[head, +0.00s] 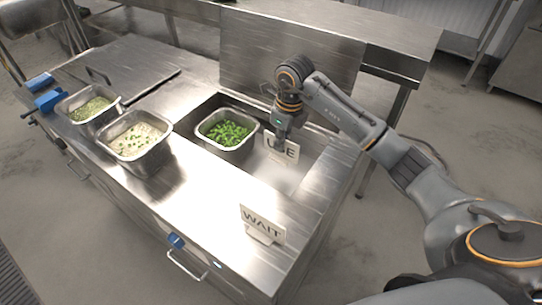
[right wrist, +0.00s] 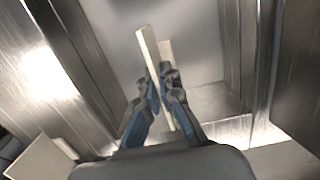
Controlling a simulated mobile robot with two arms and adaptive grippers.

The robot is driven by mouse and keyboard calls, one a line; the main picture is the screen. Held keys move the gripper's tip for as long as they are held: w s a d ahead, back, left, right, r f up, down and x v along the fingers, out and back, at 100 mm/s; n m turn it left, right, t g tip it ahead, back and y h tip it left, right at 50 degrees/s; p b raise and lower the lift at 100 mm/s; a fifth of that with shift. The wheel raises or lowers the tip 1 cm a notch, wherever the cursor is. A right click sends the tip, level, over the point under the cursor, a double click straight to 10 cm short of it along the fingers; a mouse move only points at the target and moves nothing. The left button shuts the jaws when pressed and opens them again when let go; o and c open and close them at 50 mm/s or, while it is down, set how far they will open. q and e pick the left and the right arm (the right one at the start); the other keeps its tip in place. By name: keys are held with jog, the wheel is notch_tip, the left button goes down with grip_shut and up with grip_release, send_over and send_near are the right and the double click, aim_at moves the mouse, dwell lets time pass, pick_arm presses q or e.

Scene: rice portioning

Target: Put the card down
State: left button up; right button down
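The white card lettered "USE" (head: 291,151) is upright at the right part of the recessed well in the counter. My right gripper (head: 279,143) reaches down from above and is shut on this card, covering part of its lettering. In the right wrist view the fingers (right wrist: 166,82) close on the thin card (right wrist: 151,55), seen nearly edge-on. I cannot tell whether its base touches the well floor. A second white card lettered "WAIT" (head: 262,222) stands on the counter nearer the front; a white card also shows in the right wrist view (right wrist: 38,160). My left gripper is not in view.
A steel pan of green food (head: 246,146) sits in the well, left of the card. Two more pans, one with pale rice (head: 162,141) and one greenish (head: 75,118), stand on the left counter near blue items (head: 49,101). A steel panel (head: 290,55) rises behind the well.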

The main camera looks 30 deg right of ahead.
aim_at(281, 157)
jog(key=f, duration=0.3)
jog(key=shift+a, duration=0.2)
jog(key=shift+d+f+p, duration=0.1)
jog(key=shift+f+p, duration=0.35)
jog(key=shift+f, duration=1.8)
jog(key=shift+f, duration=0.15)
jog(key=c, duration=1.5)
grip_release()
jog(key=r, duration=0.4)
jog(key=s+r, duration=0.1)
jog(key=r, duration=0.3)
jog(key=r+b, duration=0.1)
jog(key=r, duration=0.3)
jog(key=shift+s+d+r, duration=0.15)
jog(key=shift+d, duration=0.2)
